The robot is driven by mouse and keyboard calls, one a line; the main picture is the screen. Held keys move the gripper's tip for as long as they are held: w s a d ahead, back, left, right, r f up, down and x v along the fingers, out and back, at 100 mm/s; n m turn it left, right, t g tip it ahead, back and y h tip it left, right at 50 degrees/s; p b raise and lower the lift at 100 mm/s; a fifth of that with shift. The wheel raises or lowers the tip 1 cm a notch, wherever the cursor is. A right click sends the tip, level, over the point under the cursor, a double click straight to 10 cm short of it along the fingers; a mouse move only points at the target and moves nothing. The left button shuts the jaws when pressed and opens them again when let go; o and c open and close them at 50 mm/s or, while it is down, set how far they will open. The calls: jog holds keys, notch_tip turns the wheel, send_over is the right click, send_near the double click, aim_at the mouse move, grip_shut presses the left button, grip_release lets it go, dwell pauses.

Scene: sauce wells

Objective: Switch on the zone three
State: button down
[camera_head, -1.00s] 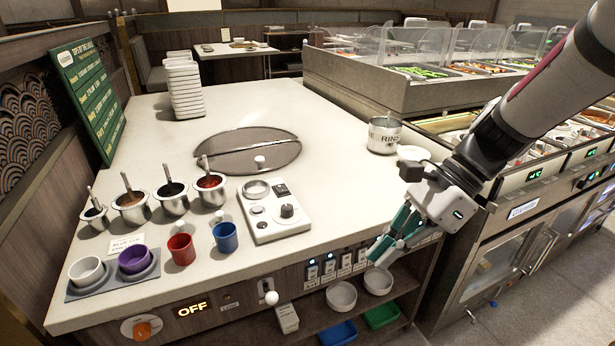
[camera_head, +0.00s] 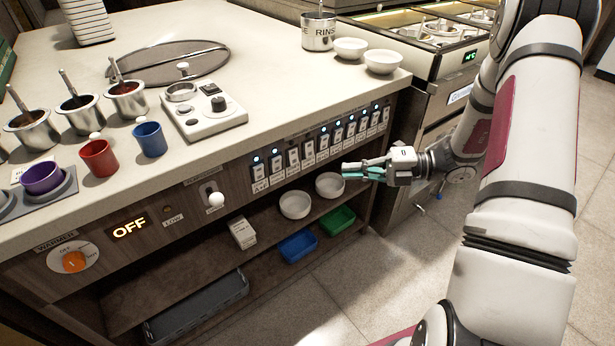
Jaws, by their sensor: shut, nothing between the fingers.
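A row of several labelled rocker switches (camera_head: 308,149) runs along the counter's front panel, each with a small lamp above it. Some lamps glow blue-white. The labels are too small to read, so I cannot tell which switch is zone three. My gripper (camera_head: 345,170) is shut and empty, its teal fingers pointing left. In the picture it lies just below the right half of the switch row. I cannot tell how far it is from the panel, and no contact with a switch is clear.
An orange warmer knob (camera_head: 74,262), an OFF display (camera_head: 130,228) and a white-balled lever (camera_head: 216,200) are at the panel's left. Floor to the right is clear.

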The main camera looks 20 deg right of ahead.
aim_at(294, 157)
jog(key=shift+w+d+f+m+t, duration=0.1)
jog(key=shift+d+f+m+t, duration=0.3)
jog(key=shift+f+m, duration=0.15)
jog(key=shift+d+f+m+t, duration=0.35)
jog(key=shift+f+m, duration=0.1)
jog(key=shift+f, duration=0.2)
jog(key=shift+w+d+b+x, duration=0.3)
jog(key=shift+b+x, duration=0.55)
jog(key=shift+x, duration=1.3)
jog(key=shift+w+d+b+x, duration=0.1)
jog(key=shift+w+b+x, duration=0.6)
jog(key=shift+x, duration=1.45)
jog(key=shift+w+d+b+x, duration=0.2)
jog(key=shift+b+x, duration=0.8)
jog(key=shift+x, duration=1.15)
jog(key=shift+f, duration=0.15)
